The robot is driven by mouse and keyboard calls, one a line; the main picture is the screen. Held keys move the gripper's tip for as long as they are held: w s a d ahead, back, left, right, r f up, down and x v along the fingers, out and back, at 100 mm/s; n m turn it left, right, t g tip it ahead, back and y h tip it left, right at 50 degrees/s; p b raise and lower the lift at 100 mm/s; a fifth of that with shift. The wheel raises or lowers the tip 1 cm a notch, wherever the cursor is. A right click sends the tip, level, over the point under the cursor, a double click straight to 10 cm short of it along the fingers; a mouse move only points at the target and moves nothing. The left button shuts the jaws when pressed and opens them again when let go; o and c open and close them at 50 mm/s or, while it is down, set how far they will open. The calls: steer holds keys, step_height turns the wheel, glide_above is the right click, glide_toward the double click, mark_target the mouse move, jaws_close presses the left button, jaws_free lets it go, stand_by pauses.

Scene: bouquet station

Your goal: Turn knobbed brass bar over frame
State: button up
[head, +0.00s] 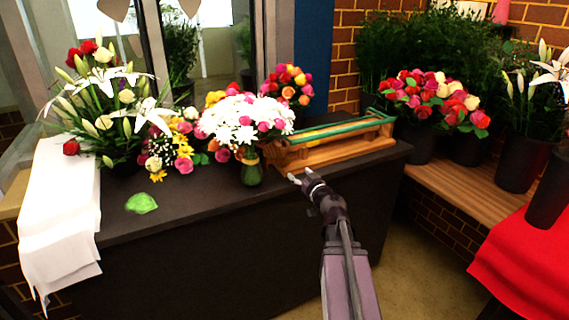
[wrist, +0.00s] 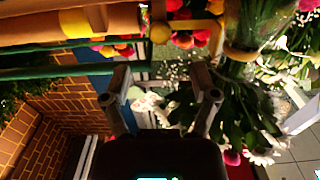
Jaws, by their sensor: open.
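A long wooden frame (head: 345,150) lies on the dark counter, with a green rail along its top. It also shows at the upper left of the wrist view (wrist: 40,32). A brass knob (wrist: 160,34) and yellowish brass-coloured bar parts (wrist: 198,25) show beside its end in the wrist view. In the head view the bar is too small to tell from the frame. My gripper (head: 302,178) is at the counter's front edge, just in front of the frame's left end. Its two fingers (wrist: 163,92) are apart with nothing between them, and the knob lies beyond the fingertips.
A green glass vase (head: 252,170) of white and pink flowers stands close left of the frame. More bouquets fill the counter's left. A white cloth (head: 62,215) hangs at the far left, and a green crumpled piece (head: 141,203) lies on bare counter. Flower buckets (head: 468,148) stand right.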

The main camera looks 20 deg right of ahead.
mark_target(288, 163)
steer(key=w, duration=0.9)
steer(key=shift+w+a, duration=0.1)
steer(key=shift+a, duration=0.05)
